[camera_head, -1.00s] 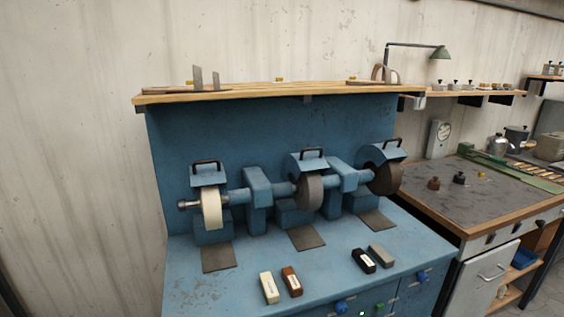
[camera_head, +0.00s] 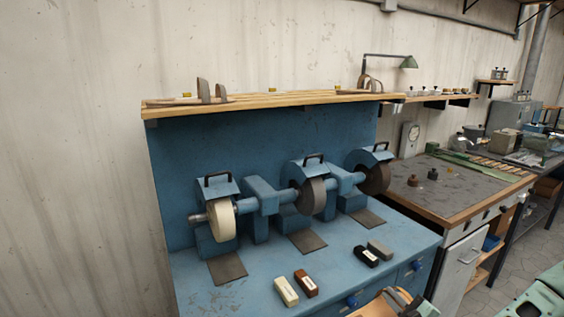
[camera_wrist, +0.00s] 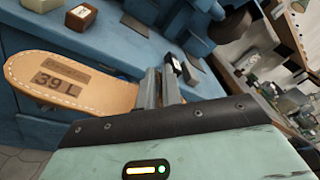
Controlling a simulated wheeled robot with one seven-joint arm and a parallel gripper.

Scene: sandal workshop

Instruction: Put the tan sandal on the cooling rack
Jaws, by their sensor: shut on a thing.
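A tan sandal (camera_wrist: 75,80) with a stitched edge and a "39 L" stamp fills the left of the wrist view. My gripper (camera_wrist: 158,88) is shut on it at its right side. In the head view the sandal (camera_head: 372,306) shows at the bottom edge, partly cut off, with my gripper (camera_head: 415,306) beside it. The sandal is held in front of the blue machine. A slatted wooden shelf (camera_head: 300,97) tops that machine and bears sandals at its left and right ends; I cannot tell for sure whether it is the cooling rack.
The blue machine (camera_head: 280,145) carries grinding wheels and dark pads. Several small blocks lie near its front, including a cream one (camera_head: 286,291). A workbench (camera_head: 455,190) with small weights stands to the right. The shelf's middle has free room.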

